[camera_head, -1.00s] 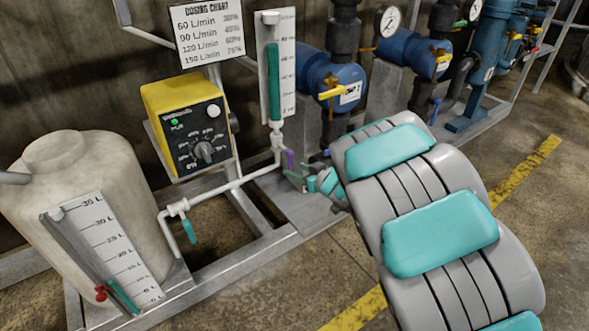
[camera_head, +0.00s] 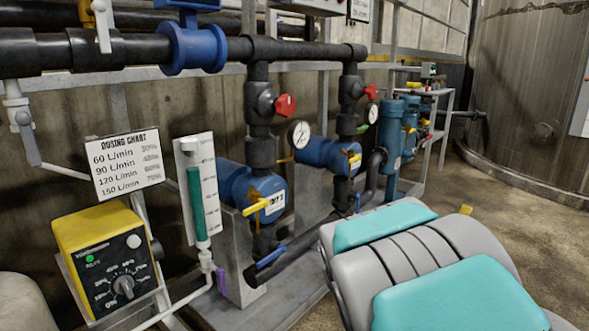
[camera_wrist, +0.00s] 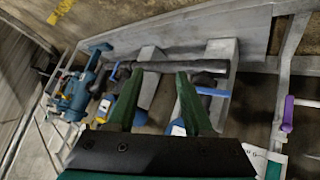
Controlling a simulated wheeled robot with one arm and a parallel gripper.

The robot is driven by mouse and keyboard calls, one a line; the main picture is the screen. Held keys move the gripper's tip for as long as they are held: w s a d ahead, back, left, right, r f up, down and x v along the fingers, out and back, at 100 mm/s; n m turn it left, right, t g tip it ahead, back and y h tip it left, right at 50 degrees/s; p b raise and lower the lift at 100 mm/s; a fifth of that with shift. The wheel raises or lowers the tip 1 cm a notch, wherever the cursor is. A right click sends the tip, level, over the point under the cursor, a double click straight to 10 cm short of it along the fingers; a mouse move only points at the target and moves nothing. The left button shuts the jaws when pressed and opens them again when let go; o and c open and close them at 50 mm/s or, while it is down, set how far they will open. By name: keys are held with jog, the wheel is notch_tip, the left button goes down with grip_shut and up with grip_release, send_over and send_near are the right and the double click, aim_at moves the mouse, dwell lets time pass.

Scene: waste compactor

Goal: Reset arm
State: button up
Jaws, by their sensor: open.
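My gripper (camera_wrist: 158,78) shows in the wrist view with two green fingers apart and nothing between them. Beyond the fingers are a dark pipe and a grey metal frame. My grey and teal arm (camera_head: 430,270) fills the lower right of the head view. It hides my gripper there. The purple valve handle (camera_wrist: 287,114) is at the right of the wrist view, apart from the fingers. It also shows at the lower middle-left of the head view (camera_head: 221,279).
The yellow dosing pump (camera_head: 105,262) is at lower left, beside the dosing chart (camera_head: 126,164) and the flow tube (camera_head: 198,190). Blue pumps (camera_head: 256,192) and dark pipes (camera_head: 262,125) stand along the wall. A large tank (camera_head: 535,90) is at far right, with open floor before it.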

jog(key=s+d+r+m+g+h, duration=0.1)
jog(key=s+d+m+g, duration=0.2)
jog(key=s, duration=0.6)
jog(key=s+d+g+h, duration=0.15)
jog(key=s+d, duration=0.35)
jog(key=s, duration=0.5)
jog(key=s+a+g+y, duration=0.1)
jog(key=s+a+g, duration=0.1)
jog(key=s, duration=0.9)
jog(key=s+a+r+g+y+p, duration=0.1)
jog(key=s+g, duration=0.3)
jog(key=s, duration=0.7)
jog(key=shift+a+g+y, duration=0.35)
jog(key=shift+a+y, duration=0.2)
jog(key=shift+a, duration=0.15)
jog(key=shift+a+r, duration=0.1)
